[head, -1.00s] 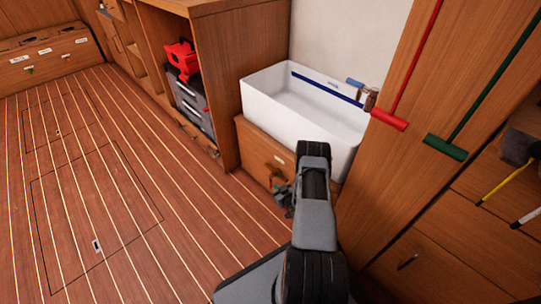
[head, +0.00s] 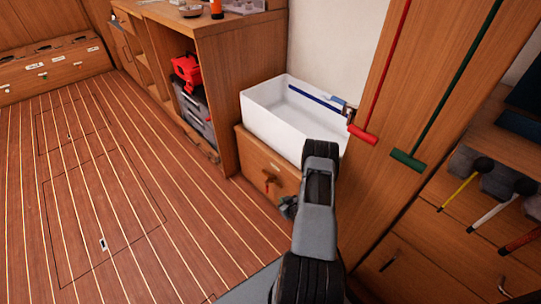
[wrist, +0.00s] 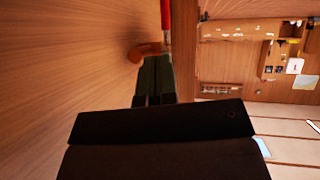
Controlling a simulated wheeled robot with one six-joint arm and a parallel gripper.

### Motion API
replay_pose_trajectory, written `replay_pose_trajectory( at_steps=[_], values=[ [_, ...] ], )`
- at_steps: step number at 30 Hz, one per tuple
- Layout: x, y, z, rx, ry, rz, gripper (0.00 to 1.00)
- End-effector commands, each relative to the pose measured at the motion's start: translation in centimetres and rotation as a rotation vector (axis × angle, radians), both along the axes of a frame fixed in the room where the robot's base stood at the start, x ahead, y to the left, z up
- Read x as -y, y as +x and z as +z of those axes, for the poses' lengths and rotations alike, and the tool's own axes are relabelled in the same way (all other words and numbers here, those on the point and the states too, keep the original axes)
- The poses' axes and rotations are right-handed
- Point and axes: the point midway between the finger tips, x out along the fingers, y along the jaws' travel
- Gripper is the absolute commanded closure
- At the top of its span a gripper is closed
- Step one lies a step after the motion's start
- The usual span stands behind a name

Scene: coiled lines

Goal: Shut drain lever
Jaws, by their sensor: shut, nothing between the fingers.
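The drain lever (head: 269,185) is a small orange-brown fitting on the wooden front below the white sink, under a pale label. In the wrist view, a rounded orange-brown part (wrist: 143,51) stands out from the wood, with an upright red bar (wrist: 165,16) beside it. My gripper (head: 288,206) is just right of and below the lever in the head view. In the wrist view its dark fingers (wrist: 154,78) are together, with their tips close to the orange-brown part and red bar. I cannot tell whether they touch. No object shows between the fingers.
The white sink (head: 265,122) sits above the lever. A wooden cabinet (head: 233,100) stands left of it. Red (head: 362,134) and green (head: 408,160) T-shaped tools hang on the right panel. The striped floor (head: 110,190) at left is clear.

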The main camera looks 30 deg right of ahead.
Motion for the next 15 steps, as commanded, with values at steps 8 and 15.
replay_pose_trajectory(
  at_steps=[8,15],
  values=[
    [-0.8,-3.4,3.1,-0.004,-0.004,0.025,1.0],
    [-2.9,0.4,5.7,-0.056,-0.021,0.128,1.0]
  ],
)
